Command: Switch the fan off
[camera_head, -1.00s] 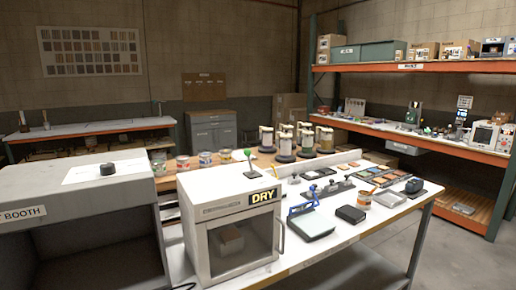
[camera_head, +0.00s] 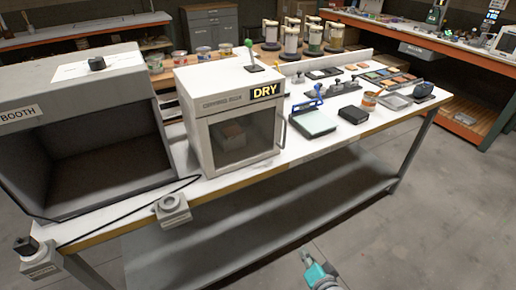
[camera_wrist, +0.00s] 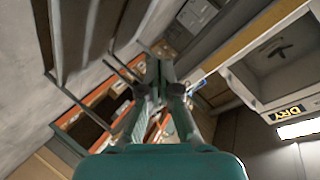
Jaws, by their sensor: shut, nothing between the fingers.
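No fan is plain to see, and I cannot tell which control belongs to it. A grey box with a round knob (camera_head: 172,208) is on the bench's front edge, left of the drying cabinet. Another grey box with a black knob (camera_head: 37,262) is at the bench's left front corner; their labels are too small to read. A green-knobbed lever (camera_head: 250,55) stands up on top of the cabinet marked DRY (camera_head: 235,118). My gripper (camera_head: 316,277) is low in front of the bench, apart from all of these. It is shut and empty in the wrist view (camera_wrist: 162,82).
The grey booth (camera_head: 75,130) fills the bench's left end, with a black cable (camera_head: 120,222) along the front. A scale (camera_head: 313,122), a black box (camera_head: 353,114) and a can (camera_head: 369,101) stand right of the cabinet. The floor (camera_head: 400,230) before the bench is clear.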

